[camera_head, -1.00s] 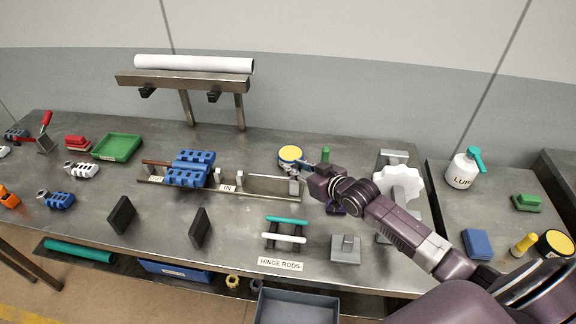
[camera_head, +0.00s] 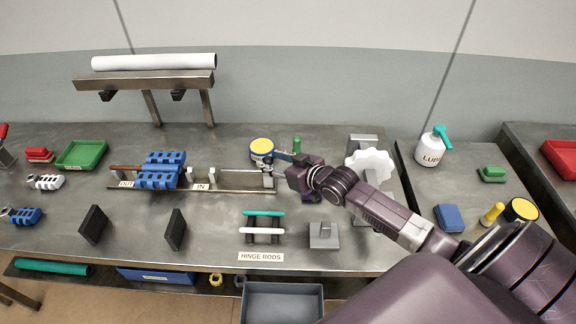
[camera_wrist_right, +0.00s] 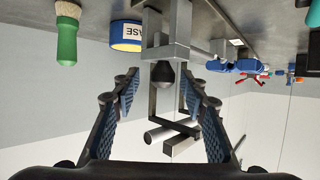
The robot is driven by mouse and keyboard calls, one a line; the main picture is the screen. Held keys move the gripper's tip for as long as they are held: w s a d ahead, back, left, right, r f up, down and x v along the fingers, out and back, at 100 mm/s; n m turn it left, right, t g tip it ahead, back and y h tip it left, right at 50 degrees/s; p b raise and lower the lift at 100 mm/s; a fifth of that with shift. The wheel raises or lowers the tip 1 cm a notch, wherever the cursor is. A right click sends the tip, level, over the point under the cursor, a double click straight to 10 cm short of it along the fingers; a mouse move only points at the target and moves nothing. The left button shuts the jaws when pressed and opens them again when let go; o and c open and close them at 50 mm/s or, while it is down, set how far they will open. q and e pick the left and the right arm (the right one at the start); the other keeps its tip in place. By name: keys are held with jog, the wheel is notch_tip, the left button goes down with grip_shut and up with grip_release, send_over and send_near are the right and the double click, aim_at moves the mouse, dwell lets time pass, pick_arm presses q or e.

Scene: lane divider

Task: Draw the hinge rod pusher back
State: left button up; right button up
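The hinge rod pusher (camera_head: 269,180) is a grey block at the right end of the rail fixture (camera_head: 232,190). In the right wrist view the pusher's dark round knob (camera_wrist_right: 163,73) faces me, with grey metal behind it. My right gripper (camera_wrist_right: 162,92) is open. Its two blue-padded fingers stand on either side of the knob's line, with clear gaps to it. In the head view the right gripper (camera_head: 280,158) is beside the pusher, partly hiding it. A blue hinge (camera_head: 160,170) sits on the fixture to the left, between the OUT and IN labels. My left gripper is not in view.
A yellow-topped blue tin (camera_head: 262,148) and a green-handled brush (camera_wrist_right: 67,35) stand close to the gripper. Teal and white hinge rods (camera_head: 262,230) lie on a rack in front. A white-knobbed device (camera_head: 368,168) stands right of the gripper.

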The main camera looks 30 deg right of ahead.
jog(key=v, duration=1)
jog(key=shift+s, duration=0.25)
jog(key=shift+d, duration=0.1)
jog(key=shift+s, duration=0.1)
